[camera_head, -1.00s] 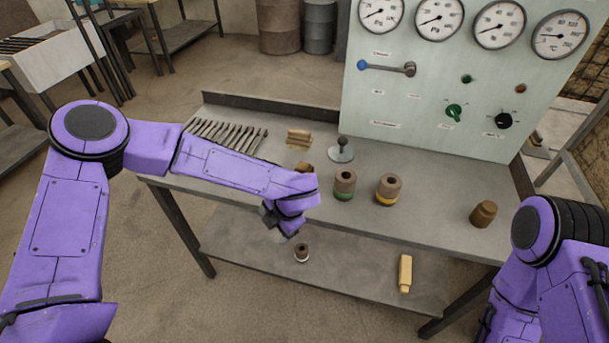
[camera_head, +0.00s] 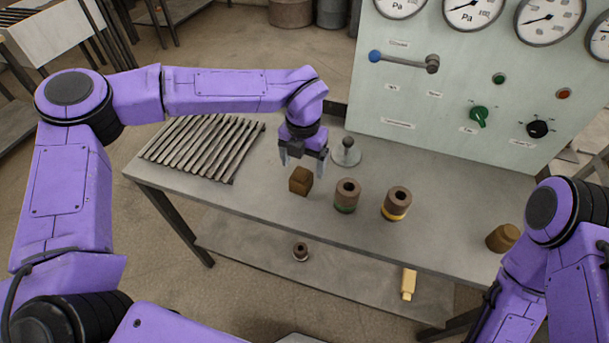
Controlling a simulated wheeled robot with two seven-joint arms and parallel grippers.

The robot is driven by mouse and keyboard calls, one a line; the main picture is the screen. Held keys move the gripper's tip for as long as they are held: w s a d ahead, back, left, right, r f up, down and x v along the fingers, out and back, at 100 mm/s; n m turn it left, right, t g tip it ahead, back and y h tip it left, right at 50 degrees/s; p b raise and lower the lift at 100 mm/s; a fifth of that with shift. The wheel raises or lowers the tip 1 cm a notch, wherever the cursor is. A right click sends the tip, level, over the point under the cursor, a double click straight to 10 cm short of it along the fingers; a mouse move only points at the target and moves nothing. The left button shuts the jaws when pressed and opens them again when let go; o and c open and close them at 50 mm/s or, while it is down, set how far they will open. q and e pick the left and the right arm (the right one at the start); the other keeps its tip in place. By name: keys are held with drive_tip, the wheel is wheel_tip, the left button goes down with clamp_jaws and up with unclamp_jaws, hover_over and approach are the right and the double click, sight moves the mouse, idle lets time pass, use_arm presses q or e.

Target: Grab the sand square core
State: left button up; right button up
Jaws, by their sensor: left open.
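The sand square core (camera_head: 301,181) is a small brown block on the grey workbench, left of two round cores. My left gripper (camera_head: 303,163) points down just above and behind it, with its two fingers apart and nothing between them. I cannot tell if a fingertip touches the block. My right arm comes in at the right edge, and its gripper is out of the picture.
Round cores with a green band (camera_head: 347,196) and a yellow band (camera_head: 397,204) stand right of the block. A knobbed grey disc (camera_head: 346,152) is behind. A ribbed grey rack (camera_head: 203,147) lies left. A brown lump (camera_head: 503,238) sits far right. The gauge panel (camera_head: 455,100) rises behind.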

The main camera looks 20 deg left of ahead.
sight(301, 172)
use_arm(q)
drive_tip(key=f, duration=0.2)
drive_tip(key=f+p, duration=0.1)
drive_tip(key=f, duration=0.3)
drive_tip(key=shift+a+f+p, duration=0.2)
drive_tip(key=shift+a+p, duration=0.15)
drive_tip(key=shift+p, duration=0.05)
drive_tip(key=shift+f, duration=0.15)
drive_tip(key=c, duration=1.1)
drive_tip(key=shift+c, duration=0.4)
